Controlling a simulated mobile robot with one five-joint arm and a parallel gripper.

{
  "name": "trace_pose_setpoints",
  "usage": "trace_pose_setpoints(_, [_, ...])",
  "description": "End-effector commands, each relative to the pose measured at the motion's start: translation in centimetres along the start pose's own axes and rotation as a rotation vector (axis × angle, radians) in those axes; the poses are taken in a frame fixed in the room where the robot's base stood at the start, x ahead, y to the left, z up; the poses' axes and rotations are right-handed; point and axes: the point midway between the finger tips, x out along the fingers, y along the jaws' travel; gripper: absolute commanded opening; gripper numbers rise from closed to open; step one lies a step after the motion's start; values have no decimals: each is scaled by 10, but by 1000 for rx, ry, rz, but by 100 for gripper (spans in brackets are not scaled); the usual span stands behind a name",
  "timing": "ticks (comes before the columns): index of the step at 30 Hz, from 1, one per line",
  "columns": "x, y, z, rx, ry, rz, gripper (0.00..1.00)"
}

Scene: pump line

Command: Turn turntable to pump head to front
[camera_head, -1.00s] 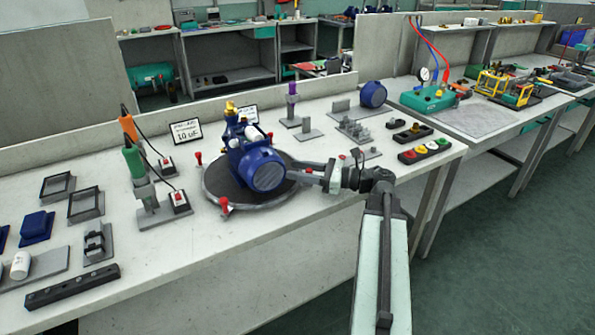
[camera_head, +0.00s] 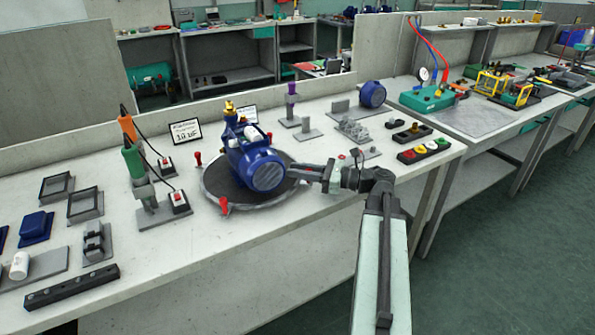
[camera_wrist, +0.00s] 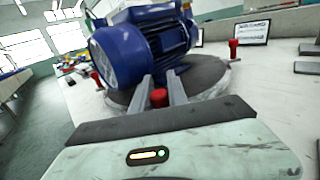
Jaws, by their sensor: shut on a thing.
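The turntable (camera_head: 222,187) is a round dark disc with a grey rim and red pegs around its edge. A blue pump (camera_head: 268,172) stands on it. Its ribbed round motor end faces the front right in the head view, and its yellow-topped pump head (camera_head: 231,112) is at the back left. My gripper (camera_wrist: 161,84) is at the disc's right edge in the head view. In the wrist view its two fingers are shut around a red peg (camera_wrist: 159,98) on the rim. The blue motor (camera_wrist: 120,55) rises just beyond the fingers.
Green (camera_head: 134,160) and orange (camera_head: 128,124) handled tools stand left of the turntable. A small sign (camera_head: 186,132) stands behind it. A button strip (camera_head: 425,151) and grey fixtures (camera_head: 355,130) are at the right. The bench front below the turntable is clear.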

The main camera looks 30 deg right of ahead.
Motion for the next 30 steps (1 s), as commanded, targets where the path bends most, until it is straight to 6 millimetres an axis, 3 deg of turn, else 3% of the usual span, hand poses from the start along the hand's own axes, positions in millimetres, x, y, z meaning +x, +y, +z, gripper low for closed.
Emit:
trace_pose_setpoints(24, [1, 0, 0, 0, 1, 1, 0])
trace_pose_setpoints(30, [2, -22, 0, 0, 0, 1, 0])
